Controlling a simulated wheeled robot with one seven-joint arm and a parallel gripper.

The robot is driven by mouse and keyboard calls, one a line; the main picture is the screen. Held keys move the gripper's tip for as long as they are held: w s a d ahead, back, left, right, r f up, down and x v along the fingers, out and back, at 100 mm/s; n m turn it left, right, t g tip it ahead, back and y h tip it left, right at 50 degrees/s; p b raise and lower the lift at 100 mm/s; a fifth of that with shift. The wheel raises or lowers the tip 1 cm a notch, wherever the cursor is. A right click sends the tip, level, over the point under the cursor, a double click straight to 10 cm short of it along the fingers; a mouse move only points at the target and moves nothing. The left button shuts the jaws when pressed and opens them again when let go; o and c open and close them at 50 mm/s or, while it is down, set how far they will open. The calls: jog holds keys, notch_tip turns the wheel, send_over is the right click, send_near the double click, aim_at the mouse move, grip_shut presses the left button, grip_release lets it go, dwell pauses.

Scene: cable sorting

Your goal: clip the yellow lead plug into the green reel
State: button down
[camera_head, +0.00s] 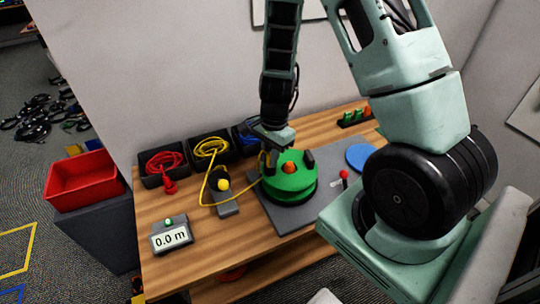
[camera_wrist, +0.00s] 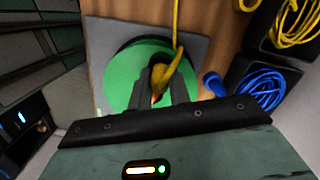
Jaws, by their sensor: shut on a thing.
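The yellow lead plug (camera_wrist: 165,72) is between the two dark fingers of my gripper (camera_wrist: 160,80) in the wrist view, with the yellow lead running up from it. The fingers are shut on it. In the head view my gripper (camera_head: 270,158) is low at the back left part of the green reel (camera_head: 290,187). The green reel also shows behind the fingers in the wrist view (camera_wrist: 122,78). It has an orange-red centre knob (camera_head: 290,169). Whether the plug touches the reel is hidden by the fingers. The yellow lead (camera_head: 203,190) loops from its bin past a yellow-topped grey fixture (camera_head: 224,203).
The reel stands on a grey plate (camera_head: 262,214). Black bins with red (camera_head: 163,163), yellow (camera_head: 211,148) and blue cable (camera_head: 245,133) line the back left. A display reading 0.0 m (camera_head: 170,238) stands front left. A blue disc (camera_head: 361,157) and red-topped lever (camera_head: 343,176) are right.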

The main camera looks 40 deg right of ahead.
jog(key=c, duration=1.2)
grip_release()
jog(key=shift+f, duration=0.1)
jog(key=shift+c, duration=0.2)
notch_tip(320, 180, up, 17)
jog(key=d+p, duration=0.2)
jog(key=s+a+r+n, duration=0.2)
jog(key=s+a+n, duration=0.1)
jog(key=a+n, duration=0.4)
jog(key=s+a+r+n, duration=0.1)
jog(key=s+a+n, duration=0.3)
jog(key=a, duration=0.5)
jog(key=s+a+r+n, duration=0.1)
jog(key=s+a+n, duration=0.7)
jog(key=n, duration=0.5)
jog(key=s, duration=0.2)
jog(key=shift+s+a+r+n+h, duration=0.3)
jog(key=shift+s+h, duration=0.1)
